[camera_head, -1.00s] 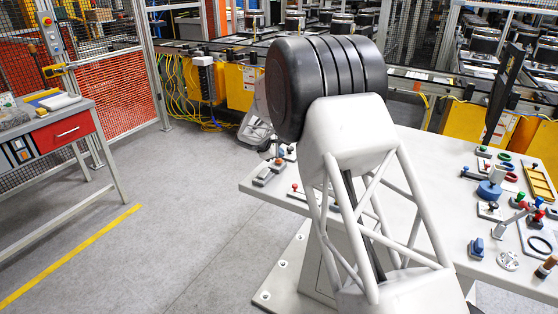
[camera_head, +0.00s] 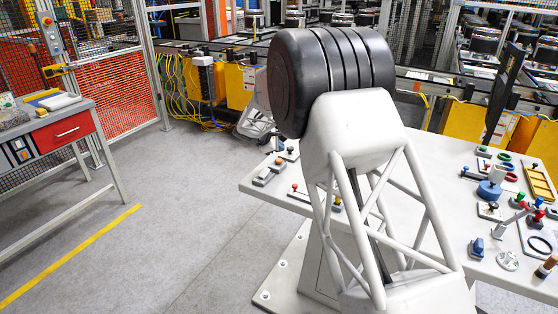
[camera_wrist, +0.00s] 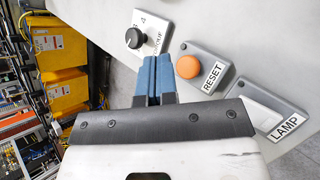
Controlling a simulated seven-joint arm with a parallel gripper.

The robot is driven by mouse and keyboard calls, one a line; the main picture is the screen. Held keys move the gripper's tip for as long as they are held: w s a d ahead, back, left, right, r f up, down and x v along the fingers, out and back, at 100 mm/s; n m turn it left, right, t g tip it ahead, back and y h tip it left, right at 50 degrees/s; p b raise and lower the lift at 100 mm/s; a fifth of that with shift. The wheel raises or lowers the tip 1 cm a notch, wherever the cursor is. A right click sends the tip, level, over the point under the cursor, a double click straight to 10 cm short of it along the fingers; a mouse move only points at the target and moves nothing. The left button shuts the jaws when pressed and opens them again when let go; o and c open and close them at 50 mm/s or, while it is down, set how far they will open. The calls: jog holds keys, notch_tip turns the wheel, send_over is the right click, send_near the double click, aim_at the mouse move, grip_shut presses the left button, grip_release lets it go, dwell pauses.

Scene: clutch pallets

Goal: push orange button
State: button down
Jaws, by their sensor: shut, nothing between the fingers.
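The orange button (camera_wrist: 188,66) is a round cap on a grey box labelled RESET (camera_wrist: 213,77) in the wrist view. My gripper (camera_wrist: 153,60) shows there with its two blue fingers closed together and nothing between them. The fingertips are just left of the orange button in the picture; I cannot tell their height above the table or whether they touch anything. In the head view my arm hides most of the area around the gripper, and I cannot make out the orange button clearly.
Conveyors stand behind.

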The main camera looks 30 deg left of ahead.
aim_at(279, 160)
jog(key=shift+r, duration=1.95)
